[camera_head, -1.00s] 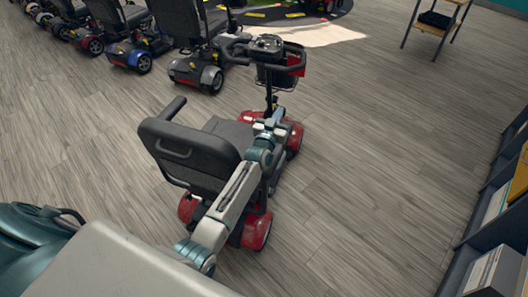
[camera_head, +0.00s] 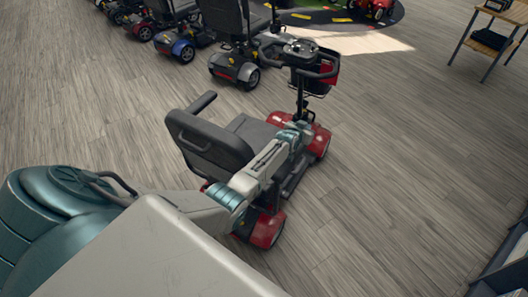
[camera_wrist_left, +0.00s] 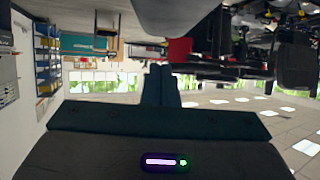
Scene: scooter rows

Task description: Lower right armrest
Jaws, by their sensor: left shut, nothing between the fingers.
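A red scooter with a black seat (camera_head: 210,146) stands in the middle of the head view, facing up and to the right. Its left armrest (camera_head: 202,102) juts forward from the backrest. Its right armrest cannot be made out; my left arm covers that side of the seat. My left gripper (camera_head: 304,127) is at the far end of that arm, over the scooter's right front; its fingers are hard to see there. In the left wrist view its two fingers (camera_wrist_left: 161,85) are together, with nothing between them. That view is upside down. My right gripper is not in view.
The tiller with basket (camera_head: 318,73) rises just beyond my gripper. Several other scooters (camera_head: 236,45) stand in a row at the upper left. A small shelf stand (camera_head: 492,38) is at the upper right, and shelving (camera_head: 508,262) at the lower right. Floor to the right is clear.

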